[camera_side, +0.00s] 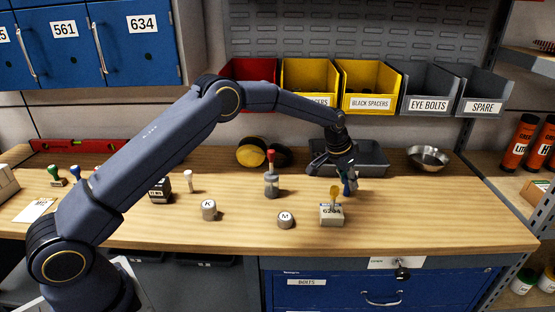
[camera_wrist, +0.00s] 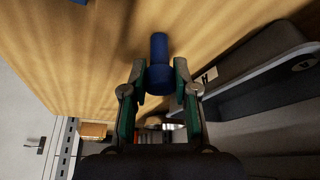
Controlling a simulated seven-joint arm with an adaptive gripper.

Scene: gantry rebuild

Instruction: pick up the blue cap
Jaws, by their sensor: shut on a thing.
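The blue cap (camera_wrist: 159,58) is a slim blue piece with a wider round end. In the wrist view it sits between my gripper's (camera_wrist: 159,80) two fingers, which are closed on its wider end. In the side view my gripper (camera_side: 345,178) points down at the right of the bench, and the blue cap (camera_side: 348,187) shows as a small blue bit at its fingertips. The fingers partly hide it. I cannot tell whether its lower end touches the wooden bench.
A grey tray (camera_side: 372,156) lies right behind my gripper, also in the wrist view (camera_wrist: 262,85). A block marked 6204 (camera_side: 331,217) with a yellow-topped piece stands close in front. A metal bowl (camera_side: 428,157) is to the right. The front right bench is clear.

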